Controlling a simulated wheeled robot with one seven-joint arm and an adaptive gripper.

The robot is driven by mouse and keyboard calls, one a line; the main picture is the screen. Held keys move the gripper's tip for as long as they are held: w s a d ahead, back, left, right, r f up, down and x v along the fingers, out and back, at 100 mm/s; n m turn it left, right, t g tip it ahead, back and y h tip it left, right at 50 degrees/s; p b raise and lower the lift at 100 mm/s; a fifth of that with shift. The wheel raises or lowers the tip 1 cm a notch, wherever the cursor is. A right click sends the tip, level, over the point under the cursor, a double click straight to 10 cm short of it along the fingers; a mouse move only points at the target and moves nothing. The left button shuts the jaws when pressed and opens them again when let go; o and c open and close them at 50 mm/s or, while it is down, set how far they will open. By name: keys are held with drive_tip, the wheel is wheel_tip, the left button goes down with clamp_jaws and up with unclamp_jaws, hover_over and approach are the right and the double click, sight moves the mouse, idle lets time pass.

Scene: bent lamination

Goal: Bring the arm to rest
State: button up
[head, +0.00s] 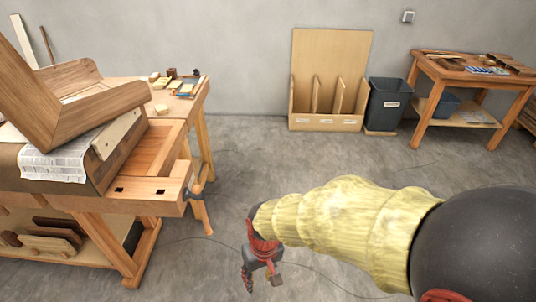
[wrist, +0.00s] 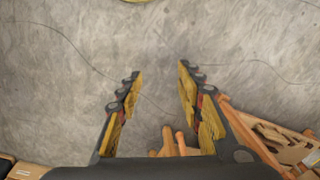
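My gripper (head: 262,279) hangs over the bare grey floor in the head view, right of the near workbench and apart from it. My arm reaches in from the right edge, wrapped in a pale yellow sleeve. In the wrist view my gripper (wrist: 160,72) has its two fingers spread wide apart. Only floor shows between the fingertips, and nothing is held. The fingers have worn yellow pads.
The near workbench (head: 150,196) at left carries a large bent wooden piece (head: 75,120) and newspaper (head: 55,163). Its vise handle (head: 202,215) juts toward my gripper. Farther back stand a wooden rack (head: 330,75), a dark bin (head: 388,108) and a side table (head: 455,75). The middle floor is open.

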drive_tip(key=s+d+r+m+t+p, duration=0.1)
drive_tip(key=s+d+r+m+t, duration=0.1)
drive_tip(key=d+r, duration=0.8)
drive_tip(key=s+d+r+m+t+h+p, duration=0.1)
drive_tip(key=s+d+r+m+t+p, duration=0.1)
drive_tip(key=d+r, duration=0.9)
wheel_tip(320, 180, up, 5)
drive_tip(key=shift+s+d+m+t, duration=0.25)
drive_tip(key=shift+s+m+t, duration=0.15)
drive_tip(key=shift+s+t, duration=0.7)
drive_tip(key=shift+s, duration=0.15)
drive_tip(key=shift+c, duration=0.9)
